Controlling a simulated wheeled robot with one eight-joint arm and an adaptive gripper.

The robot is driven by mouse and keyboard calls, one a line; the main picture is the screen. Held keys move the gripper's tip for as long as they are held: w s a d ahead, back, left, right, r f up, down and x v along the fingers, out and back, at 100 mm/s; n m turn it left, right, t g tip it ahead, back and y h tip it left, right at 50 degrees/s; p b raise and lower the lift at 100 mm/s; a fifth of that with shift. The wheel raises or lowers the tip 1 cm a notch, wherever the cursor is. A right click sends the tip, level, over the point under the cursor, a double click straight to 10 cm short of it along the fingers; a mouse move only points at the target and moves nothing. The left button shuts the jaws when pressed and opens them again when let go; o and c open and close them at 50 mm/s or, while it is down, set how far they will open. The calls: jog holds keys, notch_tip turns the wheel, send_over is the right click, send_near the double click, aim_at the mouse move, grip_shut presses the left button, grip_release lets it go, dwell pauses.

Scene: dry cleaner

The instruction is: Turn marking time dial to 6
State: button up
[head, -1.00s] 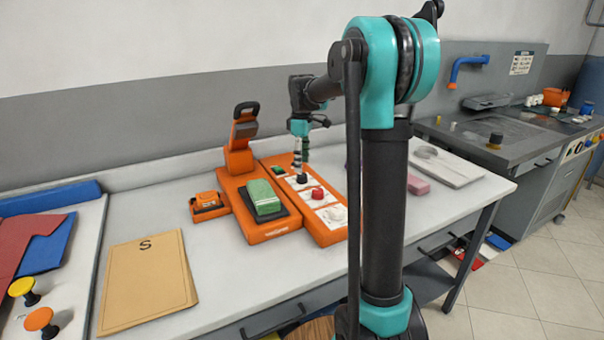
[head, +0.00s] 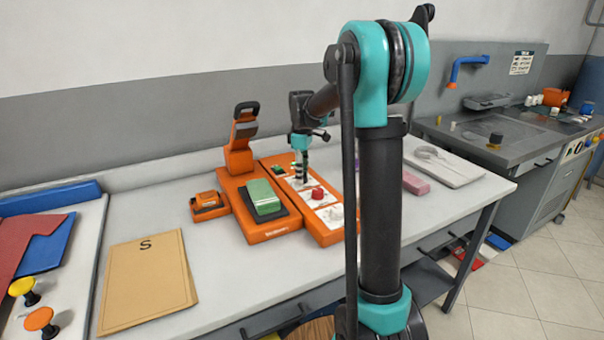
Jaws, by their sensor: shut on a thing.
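An orange machine (head: 245,214) stands on the white table, with a green block on a dark pad on its left part. Its right part is an orange control panel (head: 327,235) with white plates. A red knob (head: 318,193) sits on the middle plate, with another white plate (head: 334,215) nearer the front. My gripper (head: 302,180) points down at the plate behind the red knob. It is shut on the dark dial there, which the fingers mostly hide. The markings are too small to read.
My arm hides part of the table to the right of the panel. A pink block (head: 415,183) lies beyond it. A small orange device (head: 209,206) and a tan folder marked S (head: 146,270) lie to the left. The table's front is mostly clear.

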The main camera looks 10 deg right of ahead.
jog(key=shift+c, duration=1.4)
jog(key=m, duration=0.4)
jog(key=shift+m, duration=0.4)
jog(key=m, duration=0.6)
jog(key=shift+m, duration=0.4)
jog(key=o, duration=1.2)
jog(key=shift+c, duration=0.2)
